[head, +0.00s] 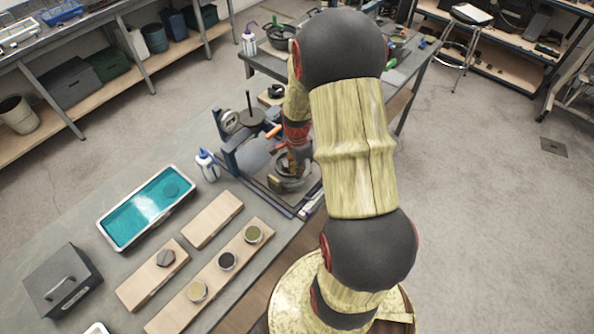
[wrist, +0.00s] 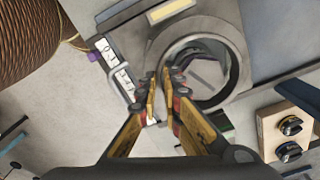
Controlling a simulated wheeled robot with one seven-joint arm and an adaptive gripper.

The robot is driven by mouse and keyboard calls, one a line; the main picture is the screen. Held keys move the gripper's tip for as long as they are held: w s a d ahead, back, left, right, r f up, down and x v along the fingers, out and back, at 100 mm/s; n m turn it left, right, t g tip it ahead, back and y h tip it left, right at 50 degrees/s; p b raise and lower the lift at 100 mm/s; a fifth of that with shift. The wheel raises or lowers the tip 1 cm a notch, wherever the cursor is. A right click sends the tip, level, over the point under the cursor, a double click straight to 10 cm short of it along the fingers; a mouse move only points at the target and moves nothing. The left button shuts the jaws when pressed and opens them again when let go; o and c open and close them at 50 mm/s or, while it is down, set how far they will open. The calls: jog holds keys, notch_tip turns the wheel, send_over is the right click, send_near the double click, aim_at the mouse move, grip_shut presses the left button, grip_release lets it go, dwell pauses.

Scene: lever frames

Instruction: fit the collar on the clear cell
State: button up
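A grey metal ring that looks like the collar (wrist: 236,62) fills the upper middle of the wrist view. My gripper (wrist: 162,82) is at its left wall, with the two yellow fingers close together and a narrow gap between them. The fingers appear shut on the wall, though the contact is partly hidden. In the head view my gripper (head: 291,158) points down over the tray of the blue-grey bench frame (head: 252,158), where the ring is small and partly covered. I cannot make out a clear cell for certain in either view.
A teal-lined tray (head: 105,232), a dark box with a handle (head: 60,284) and wooden boards (head: 213,218) with small discs lie to the left. A white bottle (head: 207,166) stands close beside the frame. A block with dark knobs (wrist: 270,128) shows at right in the wrist view.

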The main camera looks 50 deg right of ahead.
jog(key=o, duration=0.4)
notch_tip(320, 180, up, 12)
dwell(0.7)
